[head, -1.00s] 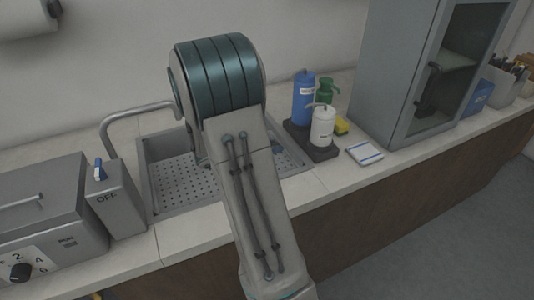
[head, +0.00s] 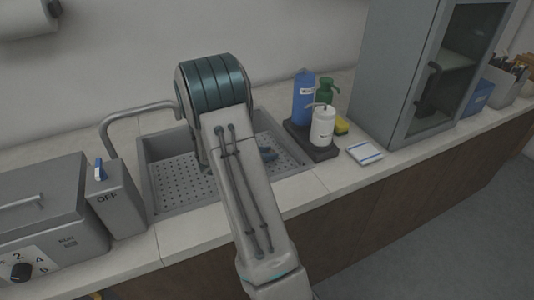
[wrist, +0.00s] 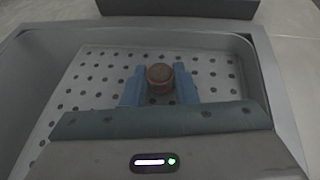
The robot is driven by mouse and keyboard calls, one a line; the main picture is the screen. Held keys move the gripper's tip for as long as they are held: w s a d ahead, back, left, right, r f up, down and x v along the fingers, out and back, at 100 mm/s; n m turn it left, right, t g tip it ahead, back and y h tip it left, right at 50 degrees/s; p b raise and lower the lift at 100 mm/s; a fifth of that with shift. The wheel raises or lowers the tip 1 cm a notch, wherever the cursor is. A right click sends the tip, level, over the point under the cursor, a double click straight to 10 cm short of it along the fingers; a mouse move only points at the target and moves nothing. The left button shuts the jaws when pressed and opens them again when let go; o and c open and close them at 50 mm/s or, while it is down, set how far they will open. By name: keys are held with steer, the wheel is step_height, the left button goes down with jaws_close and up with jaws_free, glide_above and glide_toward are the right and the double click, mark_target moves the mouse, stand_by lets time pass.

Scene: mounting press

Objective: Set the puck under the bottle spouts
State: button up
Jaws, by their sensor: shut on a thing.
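The puck (wrist: 159,75) is a small round reddish-brown disc with a paler top. It sits between the two blue fingertips of my gripper (wrist: 159,88), which is shut on it, above the perforated sink floor in the wrist view. The bottles stand on a dark tray (head: 318,151) right of the sink: a blue bottle (head: 303,101), a green bottle (head: 325,91) and a white bottle (head: 322,128). Their spouts are at the tops.
The sink (head: 180,185) has a tall faucet (head: 135,117) at its left. A grey OFF switch box (head: 118,203) and a press (head: 45,215) stand further left.

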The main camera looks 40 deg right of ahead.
steer(key=shift+f, duration=0.2)
steer(key=o, duration=1)
